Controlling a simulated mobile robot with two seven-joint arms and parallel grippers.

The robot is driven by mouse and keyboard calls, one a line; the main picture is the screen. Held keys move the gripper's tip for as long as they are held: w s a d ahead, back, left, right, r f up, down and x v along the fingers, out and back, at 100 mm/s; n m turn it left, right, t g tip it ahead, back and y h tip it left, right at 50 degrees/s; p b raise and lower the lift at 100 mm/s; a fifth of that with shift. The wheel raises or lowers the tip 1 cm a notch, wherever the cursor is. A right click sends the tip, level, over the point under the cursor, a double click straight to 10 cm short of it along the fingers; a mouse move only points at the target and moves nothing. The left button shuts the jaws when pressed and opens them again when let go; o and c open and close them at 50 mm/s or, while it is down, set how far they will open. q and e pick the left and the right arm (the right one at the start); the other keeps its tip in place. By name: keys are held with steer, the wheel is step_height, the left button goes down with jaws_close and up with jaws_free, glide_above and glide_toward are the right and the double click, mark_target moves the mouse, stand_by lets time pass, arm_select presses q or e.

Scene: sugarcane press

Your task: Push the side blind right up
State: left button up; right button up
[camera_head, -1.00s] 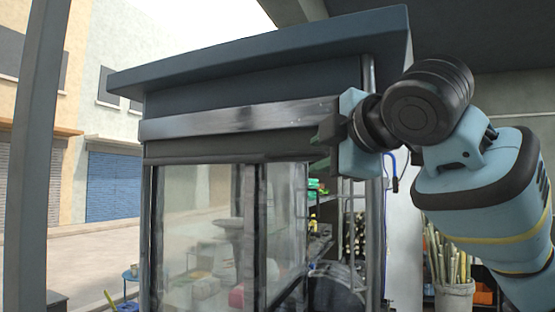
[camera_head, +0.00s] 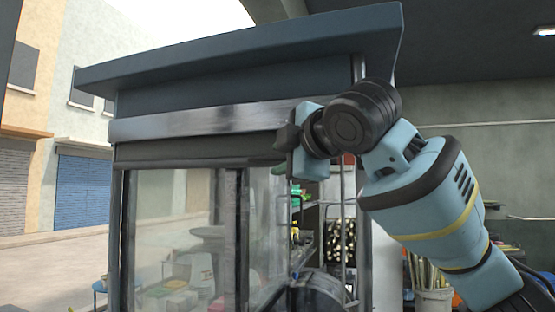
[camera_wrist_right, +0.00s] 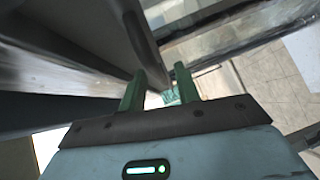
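The stall's glazed side shows in the head view, with a shiny metal band (camera_head: 200,122) under its roof. A dark horizontal strip (camera_head: 190,152), which looks like the raised side blind, lies just below the band, above the glass. My right gripper (camera_head: 290,138) is at the right end of the band and strip. In the right wrist view its two green fingers (camera_wrist_right: 160,88) are apart, with a clear gap between them. A dark panel edge (camera_wrist_right: 143,45) reaches close to the left finger; I cannot tell whether they touch. My left gripper is not in view.
The dark roof (camera_head: 240,50) overhangs the stall above my right gripper. Glass panes (camera_head: 185,245) fill the side below the strip. A bucket of canes (camera_head: 430,295) stands at the lower right, behind my right arm. Open street lies to the left.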

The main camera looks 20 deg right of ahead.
steer(key=shift+x, duration=1)
steer(key=shift+r, duration=0.1)
jaws_close()
